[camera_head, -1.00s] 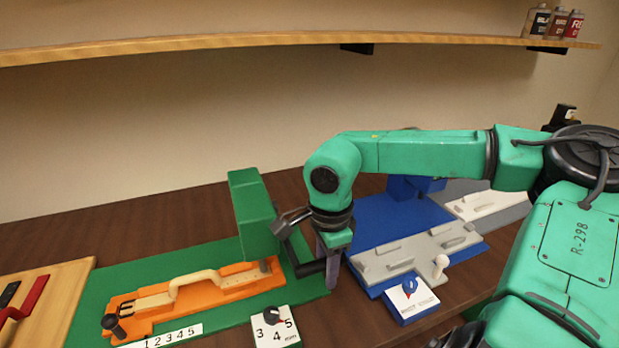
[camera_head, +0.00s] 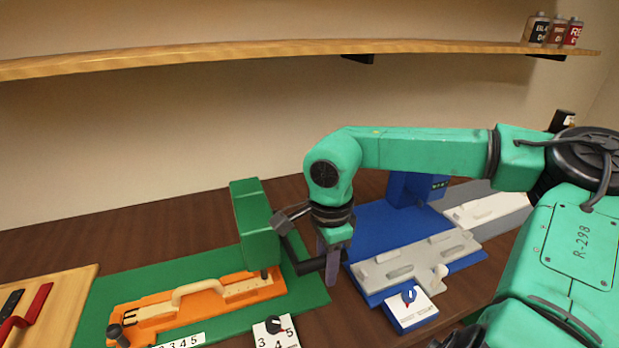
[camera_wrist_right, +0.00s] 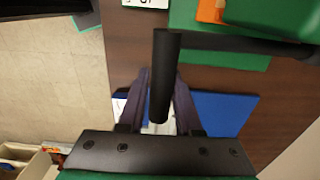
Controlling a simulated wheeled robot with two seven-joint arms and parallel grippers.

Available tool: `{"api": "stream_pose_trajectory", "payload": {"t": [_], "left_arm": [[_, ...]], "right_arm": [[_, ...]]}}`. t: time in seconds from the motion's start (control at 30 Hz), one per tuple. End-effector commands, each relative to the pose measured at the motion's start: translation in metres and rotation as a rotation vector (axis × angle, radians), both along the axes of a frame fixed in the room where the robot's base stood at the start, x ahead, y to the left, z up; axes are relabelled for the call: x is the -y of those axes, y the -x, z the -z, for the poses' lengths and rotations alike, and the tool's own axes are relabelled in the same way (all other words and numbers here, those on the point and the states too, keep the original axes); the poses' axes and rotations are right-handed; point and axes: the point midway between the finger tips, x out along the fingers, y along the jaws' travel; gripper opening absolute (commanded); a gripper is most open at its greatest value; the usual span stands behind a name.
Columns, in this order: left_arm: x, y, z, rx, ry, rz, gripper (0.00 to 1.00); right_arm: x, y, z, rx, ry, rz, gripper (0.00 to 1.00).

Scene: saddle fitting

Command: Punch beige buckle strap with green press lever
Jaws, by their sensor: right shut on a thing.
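The green press (camera_head: 254,222) stands at the right end of an orange fixture (camera_head: 215,297) on a green base. A beige strap (camera_head: 187,291) lies along the fixture, its middle arched up and a dark buckle at its left end. The strap's right end lies under the press head by the dark punch pin. My right gripper (camera_head: 332,268) is shut on the black handle (camera_head: 308,265) of the press lever, right of the press. In the right wrist view the black handle (camera_wrist_right: 164,80) runs between the fingers. My left gripper is not in view.
A blue press station (camera_head: 410,195) with grey fixtures (camera_head: 420,255) and a blue dial box (camera_head: 409,307) stands at right. A white dial block (camera_head: 275,335) sits in front. A wooden tray (camera_head: 60,290) is at left. A shelf (camera_head: 220,45) crosses above.

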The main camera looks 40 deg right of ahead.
Motion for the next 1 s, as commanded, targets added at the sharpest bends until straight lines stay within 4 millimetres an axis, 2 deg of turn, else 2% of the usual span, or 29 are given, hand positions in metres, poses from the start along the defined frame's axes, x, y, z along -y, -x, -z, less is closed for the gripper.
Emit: {"api": "stream_pose_trajectory", "payload": {"t": [0.23, 0.43, 0.63, 0.83, 1.0], "left_arm": [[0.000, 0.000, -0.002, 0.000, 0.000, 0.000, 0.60], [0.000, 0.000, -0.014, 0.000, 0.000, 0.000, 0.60], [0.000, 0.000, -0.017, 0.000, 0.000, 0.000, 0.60], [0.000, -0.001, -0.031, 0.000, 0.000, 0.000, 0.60], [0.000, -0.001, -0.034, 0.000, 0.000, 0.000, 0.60]], "right_arm": [[-0.001, 0.003, -0.002, -0.012, -0.002, -0.003, 0.05], [-0.001, 0.002, -0.019, -0.010, -0.001, -0.003, 0.05], [-0.001, 0.001, -0.024, -0.011, -0.002, -0.003, 0.07], [0.001, -0.002, -0.042, -0.011, -0.002, -0.003, 0.05], [0.001, -0.003, -0.046, -0.011, -0.002, -0.003, 0.06]]}}
